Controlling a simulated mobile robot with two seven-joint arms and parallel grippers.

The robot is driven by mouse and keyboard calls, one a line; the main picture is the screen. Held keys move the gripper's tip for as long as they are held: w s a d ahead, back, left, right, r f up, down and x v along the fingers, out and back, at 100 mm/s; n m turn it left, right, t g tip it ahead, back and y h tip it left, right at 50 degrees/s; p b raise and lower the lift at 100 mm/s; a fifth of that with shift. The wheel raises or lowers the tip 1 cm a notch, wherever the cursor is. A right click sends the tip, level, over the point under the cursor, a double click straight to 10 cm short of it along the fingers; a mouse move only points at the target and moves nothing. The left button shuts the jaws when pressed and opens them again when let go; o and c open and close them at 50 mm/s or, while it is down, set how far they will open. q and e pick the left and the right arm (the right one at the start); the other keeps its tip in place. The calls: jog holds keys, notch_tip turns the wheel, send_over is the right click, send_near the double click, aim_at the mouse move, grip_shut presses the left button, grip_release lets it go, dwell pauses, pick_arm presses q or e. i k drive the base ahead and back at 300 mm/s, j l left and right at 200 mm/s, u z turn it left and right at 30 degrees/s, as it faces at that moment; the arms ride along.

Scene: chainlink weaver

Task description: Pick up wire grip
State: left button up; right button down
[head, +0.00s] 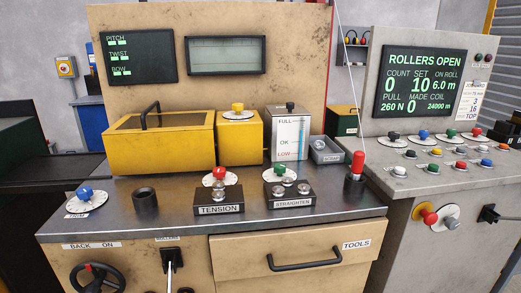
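Nothing in the head view is labelled as a wire grip. A red-handled item (357,163) stands upright in a dark holder (354,187) at the right end of the steel bench top (240,180); I cannot tell whether it is the wire grip. A thin pale wire (348,65) runs down from the top of the picture towards it. A drawer (318,256) labelled TOOLS is shut at the bench front, so its inside is hidden. Neither my left nor my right gripper is in view.
Blocks labelled TENSION (219,209) and STRAIGHTEN (290,202), a black cup (145,201) and a blue-knobbed dial (86,200) stand on the bench. Yellow boxes (160,151) line its back. A control console (440,180) reading ROLLERS OPEN stands at right. A handwheel (97,279) projects in front.

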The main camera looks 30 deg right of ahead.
aim_at(359, 156)
jog(key=z, duration=1.55)
